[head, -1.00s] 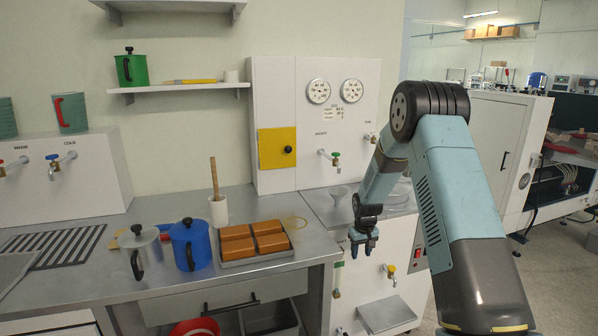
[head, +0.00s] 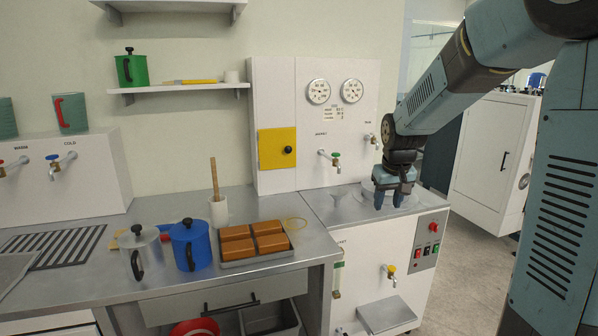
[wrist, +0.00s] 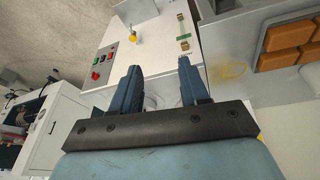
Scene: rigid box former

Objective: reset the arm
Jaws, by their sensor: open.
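In the wrist view my gripper (wrist: 167,88) also shows open and empty, in front of the white cabinet (wrist: 150,45) with the yellow-handled valve. Part of the metal top is hidden behind the gripper.
A tray (head: 258,261) of brown blocks, a blue pot (head: 191,247) and a silver pot (head: 140,251) stand on the counter to the left. A control panel (head: 428,242) is on the cabinet front. Floor shows at right.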

